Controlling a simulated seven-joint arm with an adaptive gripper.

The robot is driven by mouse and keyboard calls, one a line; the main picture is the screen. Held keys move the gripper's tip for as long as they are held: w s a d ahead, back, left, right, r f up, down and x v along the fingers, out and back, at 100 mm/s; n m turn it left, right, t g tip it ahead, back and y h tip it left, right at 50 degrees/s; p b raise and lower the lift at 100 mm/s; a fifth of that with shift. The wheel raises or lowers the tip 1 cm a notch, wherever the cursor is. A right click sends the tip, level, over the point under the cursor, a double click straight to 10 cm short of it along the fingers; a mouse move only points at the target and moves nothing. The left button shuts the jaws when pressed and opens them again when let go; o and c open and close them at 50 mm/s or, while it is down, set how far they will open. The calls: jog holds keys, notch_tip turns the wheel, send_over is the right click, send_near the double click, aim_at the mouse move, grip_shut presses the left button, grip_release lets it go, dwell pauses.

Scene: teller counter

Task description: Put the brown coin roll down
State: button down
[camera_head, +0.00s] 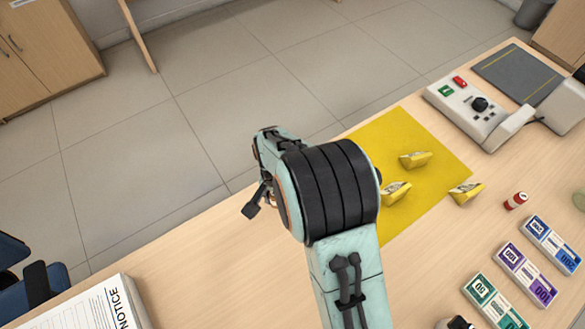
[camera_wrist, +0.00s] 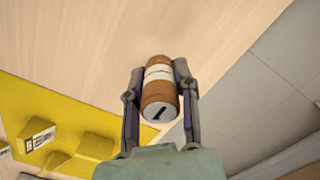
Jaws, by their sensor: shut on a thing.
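The brown coin roll (camera_wrist: 158,92), with a white band and a pale end bearing a dark mark, shows in the wrist view. My gripper (camera_wrist: 158,76) is shut on it, one finger along each side. Bare wooden counter (camera_wrist: 120,30) lies behind the roll; I cannot tell how far it is from the surface. In the head view, my gripper (camera_head: 254,203) is near the counter's far edge, left of the yellow mat (camera_head: 395,135), partly hidden by my arm. The roll is hidden there.
Several yellow wedge-shaped pieces (camera_head: 415,160) sit on or at the mat. A red roll (camera_head: 516,201), banded note bundles (camera_head: 524,274) and a grey device (camera_head: 480,110) are to the right. A notice sheet (camera_head: 95,308) lies front left. The tiled floor (camera_head: 130,140) drops away beyond the edge.

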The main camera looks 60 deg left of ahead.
aim_at(276, 203)
jog(key=shift+a+f, duration=0.25)
jog(key=shift+f, duration=0.05)
jog(key=shift+w+a+f, duration=0.1)
jog(key=shift+a+f, duration=0.05)
jog(key=shift+f, duration=0.75)
jog(key=shift+a+f, duration=0.1)
jog(key=shift+f, duration=0.8)
jog(key=shift+f, duration=0.15)
jog(key=c, duration=0.8)
grip_release()
jog(key=shift+c, duration=0.2)
notch_tip(276, 203, up, 12)
jog(key=shift+r, duration=0.2)
